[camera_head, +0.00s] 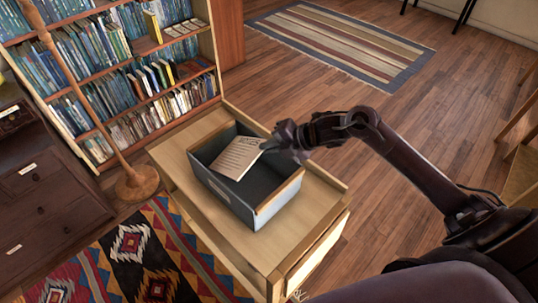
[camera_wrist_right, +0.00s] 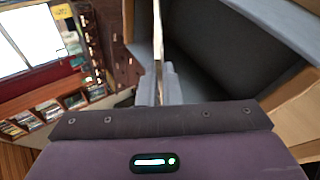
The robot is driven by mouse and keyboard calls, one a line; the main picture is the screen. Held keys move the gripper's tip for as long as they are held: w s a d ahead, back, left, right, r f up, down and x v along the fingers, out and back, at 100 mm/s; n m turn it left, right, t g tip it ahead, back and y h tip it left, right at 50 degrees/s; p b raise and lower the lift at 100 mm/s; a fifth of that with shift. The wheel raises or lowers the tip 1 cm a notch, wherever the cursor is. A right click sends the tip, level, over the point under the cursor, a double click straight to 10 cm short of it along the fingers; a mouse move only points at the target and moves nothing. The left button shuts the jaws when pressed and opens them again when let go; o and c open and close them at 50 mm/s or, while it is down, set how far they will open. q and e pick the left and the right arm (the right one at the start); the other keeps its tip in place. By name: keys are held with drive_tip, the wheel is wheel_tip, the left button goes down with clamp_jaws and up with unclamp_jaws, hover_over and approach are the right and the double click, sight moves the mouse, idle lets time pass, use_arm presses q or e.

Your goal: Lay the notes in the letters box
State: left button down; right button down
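The notes (camera_head: 238,156), a cream sheet or thin pad with printed lines, are tilted inside the top of the letters box (camera_head: 232,203), a blue-grey open box with a label on its front. My right gripper (camera_head: 270,145) is at the box's right rim, shut on the notes' right edge. In the right wrist view the notes (camera_wrist_right: 157,35) show edge-on as a thin pale strip between the fingers (camera_wrist_right: 158,85), with the dark box interior (camera_wrist_right: 215,65) beside them. Whether the notes' lower edge touches the box floor I cannot tell. My left gripper is not in view.
The box stands on a low wooden cabinet (camera_head: 300,240) with a raised edge. A full bookcase (camera_head: 130,70) stands behind, a dark drawer chest (camera_head: 40,185) and a wooden stand (camera_head: 135,183) at left. Open floor lies to the right, with a striped rug (camera_head: 340,40).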

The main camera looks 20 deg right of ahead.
wheel_tip(320, 180, down, 5)
drive_tip(key=shift+p, duration=0.4)
drive_tip(key=c, duration=1.6)
unclamp_jaws()
drive_tip(key=b+v, duration=0.2)
drive_tip(key=v, duration=0.8)
drive_tip(key=shift+s+d+r, duration=0.15)
drive_tip(key=shift+s+d, duration=0.05)
drive_tip(key=shift+s, duration=0.05)
drive_tip(key=shift+s+d+r, duration=0.3)
drive_tip(key=shift+s+r, duration=0.05)
drive_tip(key=shift+r, duration=0.15)
